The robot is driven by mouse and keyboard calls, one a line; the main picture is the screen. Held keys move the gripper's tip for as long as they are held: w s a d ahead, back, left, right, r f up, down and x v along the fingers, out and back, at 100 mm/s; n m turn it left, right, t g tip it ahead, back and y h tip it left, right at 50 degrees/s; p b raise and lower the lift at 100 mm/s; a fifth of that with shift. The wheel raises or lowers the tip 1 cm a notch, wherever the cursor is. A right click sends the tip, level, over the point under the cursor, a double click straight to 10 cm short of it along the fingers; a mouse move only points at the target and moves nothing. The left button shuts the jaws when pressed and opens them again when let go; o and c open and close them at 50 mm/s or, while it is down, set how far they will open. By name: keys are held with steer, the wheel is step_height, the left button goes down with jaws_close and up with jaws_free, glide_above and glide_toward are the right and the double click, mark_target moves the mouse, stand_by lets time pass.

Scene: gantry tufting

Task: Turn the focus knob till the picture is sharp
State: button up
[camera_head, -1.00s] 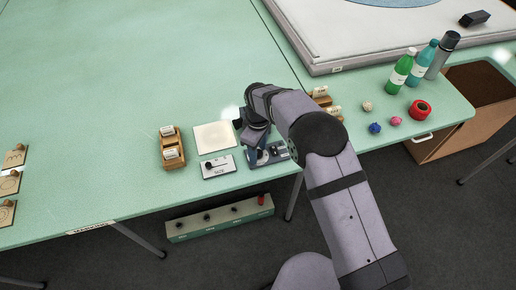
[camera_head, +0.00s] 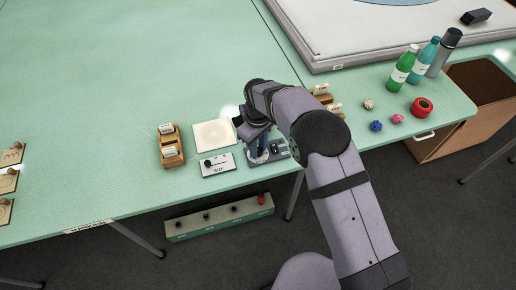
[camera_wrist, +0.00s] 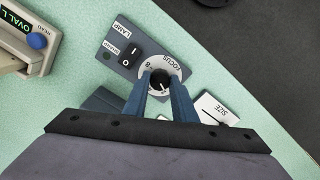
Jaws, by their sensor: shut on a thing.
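The black focus knob (camera_wrist: 161,83) has a white pointer line and sits on a pale dial marked FOCUS, on a dark grey-blue panel (camera_wrist: 113,64). My gripper (camera_wrist: 159,90) is shut on the knob, one blue finger on each side of it, seen from above in the wrist view. In the head view my gripper (camera_head: 262,151) is down at the same panel (camera_head: 280,151), and my arm hides part of it. A pale square plate (camera_head: 213,134) lies left of it. Any picture on the plate is too faint to judge for sharpness.
The panel also carries a lamp switch (camera_wrist: 131,55). A white SIZE slider box (camera_head: 217,165) stands close on its left. Bottles (camera_head: 402,68) and a red tape roll (camera_head: 422,106) are at right.

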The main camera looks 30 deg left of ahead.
steer(key=m+b, duration=0.1)
steer(key=m, duration=0.4)
steer(key=shift+r+m, duration=0.1)
steer(key=shift+m, duration=0.2)
stand_by(0.4)
steer(key=o, duration=1)
steer(key=shift+o, duration=0.2)
steer(key=shift+r+b, duration=1.25)
steer(key=shift+r, duration=2.4)
